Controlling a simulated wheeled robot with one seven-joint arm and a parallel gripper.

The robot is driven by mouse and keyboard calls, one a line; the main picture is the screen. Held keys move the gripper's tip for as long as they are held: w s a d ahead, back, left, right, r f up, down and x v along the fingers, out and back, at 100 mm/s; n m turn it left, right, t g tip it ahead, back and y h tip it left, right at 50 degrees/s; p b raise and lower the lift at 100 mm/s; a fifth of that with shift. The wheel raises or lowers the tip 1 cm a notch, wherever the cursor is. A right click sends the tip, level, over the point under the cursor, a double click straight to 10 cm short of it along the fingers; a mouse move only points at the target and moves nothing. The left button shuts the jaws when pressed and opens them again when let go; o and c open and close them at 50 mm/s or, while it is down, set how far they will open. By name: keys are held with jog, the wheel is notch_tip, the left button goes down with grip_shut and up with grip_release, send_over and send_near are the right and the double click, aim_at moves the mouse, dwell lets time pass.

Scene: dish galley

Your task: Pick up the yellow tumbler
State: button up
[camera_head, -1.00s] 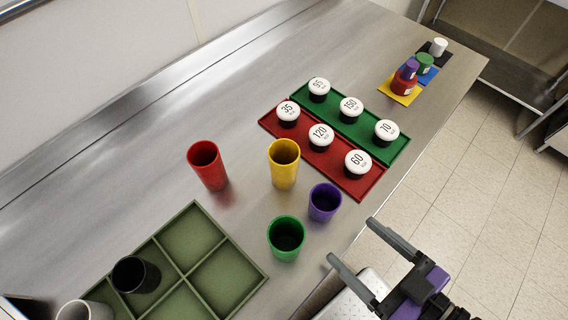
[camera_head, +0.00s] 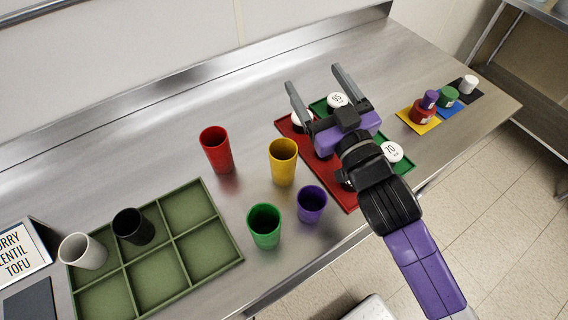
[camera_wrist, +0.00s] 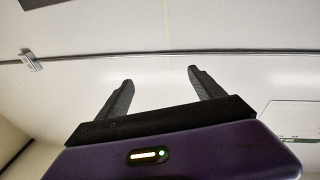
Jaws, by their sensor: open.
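The yellow tumbler (camera_head: 283,163) stands upright on the steel counter in the head view, with the red tumbler (camera_head: 216,150) to its left. The purple tumbler (camera_head: 312,205) and the green tumbler (camera_head: 264,226) stand in front of it, toward the counter's near edge. My gripper (camera_head: 314,84) is open and empty, to the right of and beyond the yellow tumbler, above the red and green trays. In the wrist view my open fingers (camera_wrist: 160,92) show against the wall and ceiling, with no tumbler in view.
A green divided tray (camera_head: 201,242) at left holds a black tumbler (camera_head: 133,226) and a white tumbler (camera_head: 83,251). My arm hides part of the red tray (camera_head: 347,203) and its lidded jars. Coloured mats with small containers (camera_head: 423,111) lie at far right. The counter behind the tumblers is clear.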

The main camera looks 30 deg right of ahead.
jog(key=w+d+r+m+g+h, duration=0.3)
jog(key=w+d+r+m+h, duration=0.45)
jog(key=r+m, duration=0.3)
jog(key=m+g+y+p, duration=0.2)
jog(key=m+g+y, duration=0.9)
jog(key=m+g, duration=0.75)
send_near(283, 151)
jog(key=s+a+m+t, duration=0.1)
jog(key=s+a+t, duration=0.1)
jog(key=s, duration=0.1)
jog(key=shift+h, duration=0.25)
jog(key=shift+s+d+f+p, duration=0.1)
jog(key=shift+f+p, duration=0.15)
jog(key=shift+f, duration=0.8)
jog(key=shift+s+f+p, duration=0.15)
jog(key=shift+f+p, duration=0.15)
jog(key=shift+f, duration=0.75)
jog(key=shift+s+d+f+p, duration=0.1)
jog(key=shift+f+p, duration=0.15)
jog(key=shift+f, duration=0.85)
jog(key=shift+c, duration=0.2)
grip_shut()
